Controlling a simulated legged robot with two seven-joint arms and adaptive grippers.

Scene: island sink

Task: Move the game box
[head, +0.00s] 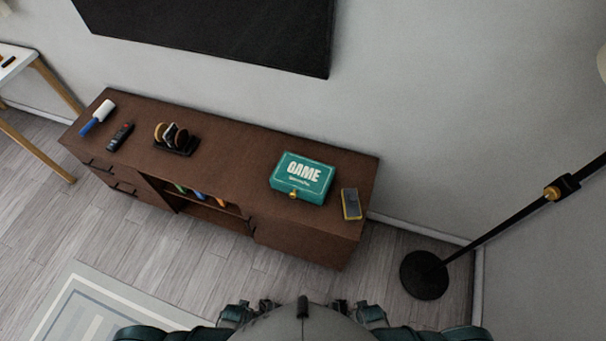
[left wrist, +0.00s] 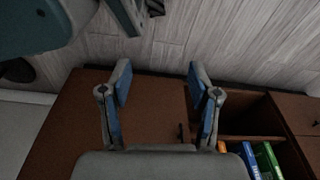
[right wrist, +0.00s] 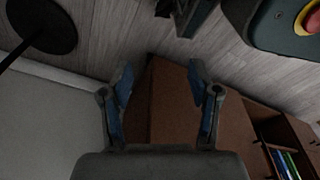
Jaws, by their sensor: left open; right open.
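The game box (head: 302,178) is a teal box with "GAME" in white on its lid and a small gold clasp at its front. It lies flat on the right part of the brown cabinet's top (head: 240,160). In the left wrist view my left gripper (left wrist: 159,85) is open and empty, facing the cabinet's front (left wrist: 150,115). In the right wrist view my right gripper (right wrist: 160,80) is open and empty near the cabinet's end (right wrist: 170,105). Neither wrist view shows the box. In the head view only parts of my arms show at the bottom edge.
A yellow-edged grey item (head: 351,204) lies right of the box. A rack with round pieces (head: 175,140), a remote (head: 120,136) and a lint roller (head: 98,117) stand to the left. A lamp base (head: 424,275) is at the right. A dark screen (head: 220,30) hangs above.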

